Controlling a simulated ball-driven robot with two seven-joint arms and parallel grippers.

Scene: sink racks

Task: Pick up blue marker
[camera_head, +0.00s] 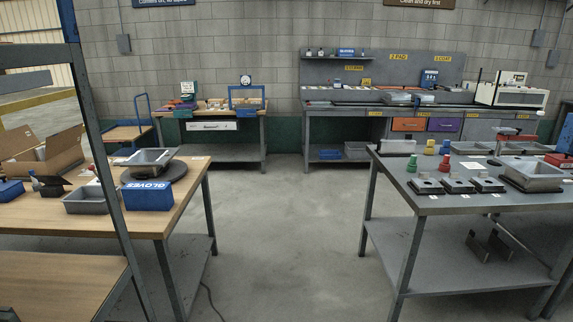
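I cannot make out a blue marker in the head view; at this distance small items on the benches are too small to tell. Neither of my grippers is in view, and no part of my arms shows near the tables.
A wooden workbench (178,212) at left holds a blue gloves box (147,196), a grey bin (88,203) and a metal sink pan (150,158). A grey bench (440,206) at right holds small bottles, black blocks and another pan (533,172). Open floor (290,240) lies between them.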

